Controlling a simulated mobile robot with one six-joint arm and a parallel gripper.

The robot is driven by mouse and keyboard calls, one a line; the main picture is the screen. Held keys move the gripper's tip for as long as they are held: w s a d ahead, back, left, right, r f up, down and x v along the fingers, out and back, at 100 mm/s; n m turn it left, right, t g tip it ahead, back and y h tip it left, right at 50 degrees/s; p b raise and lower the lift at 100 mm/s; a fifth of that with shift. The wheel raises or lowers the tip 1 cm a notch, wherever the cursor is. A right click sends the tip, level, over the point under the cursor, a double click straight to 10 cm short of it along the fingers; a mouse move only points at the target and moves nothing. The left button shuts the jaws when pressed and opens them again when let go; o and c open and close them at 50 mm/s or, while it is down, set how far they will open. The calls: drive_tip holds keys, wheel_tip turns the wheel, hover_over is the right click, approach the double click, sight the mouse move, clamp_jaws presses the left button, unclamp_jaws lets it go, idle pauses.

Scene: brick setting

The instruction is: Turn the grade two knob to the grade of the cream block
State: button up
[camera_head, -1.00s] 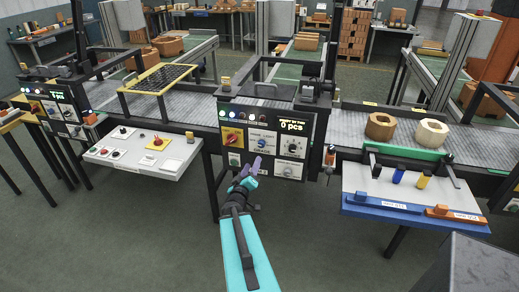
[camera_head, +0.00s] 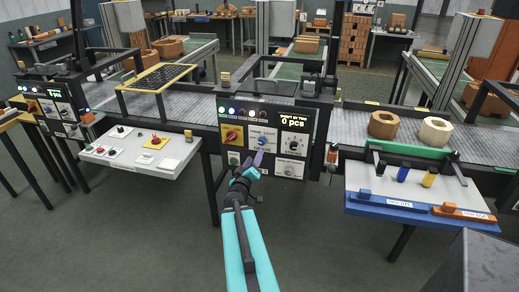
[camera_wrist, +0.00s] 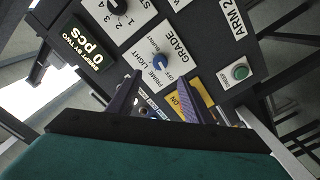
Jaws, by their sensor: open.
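The blue grade knob (camera_head: 262,141) is on the dark middle control panel. It also shows in the wrist view (camera_wrist: 160,62) on a white plate lettered GRADE, with PRIME, LIGHT, BURNT and OFF around it. Its exact pointer setting is too small to tell. My gripper (camera_head: 257,162) is in front of the panel, just below the knob in the picture. In the wrist view my gripper (camera_wrist: 160,95) has its two purple fingers spread with nothing between them, and the knob lies beyond their tips. The cream block (camera_head: 435,131) stands on the conveyor at right, beside a brown block (camera_head: 383,125).
The panel also bears a red switch on yellow (camera_head: 232,134), a numbered dial (camera_head: 294,147) and a 0 pcs display (camera_head: 295,123). A white shelf with buttons (camera_head: 140,152) is at left. A white board with blue and orange bars (camera_head: 410,190) is at right.

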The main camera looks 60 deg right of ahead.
sight(261, 142)
drive_tip(key=shift+p+x, duration=0.85)
drive_tip(key=shift+x, duration=4.45)
drive_tip(key=c, duration=0.9)
drive_tip(key=shift+a, duration=0.3)
drive_tip(key=shift+c, duration=0.8)
drive_tip(key=shift+d, duration=0.2)
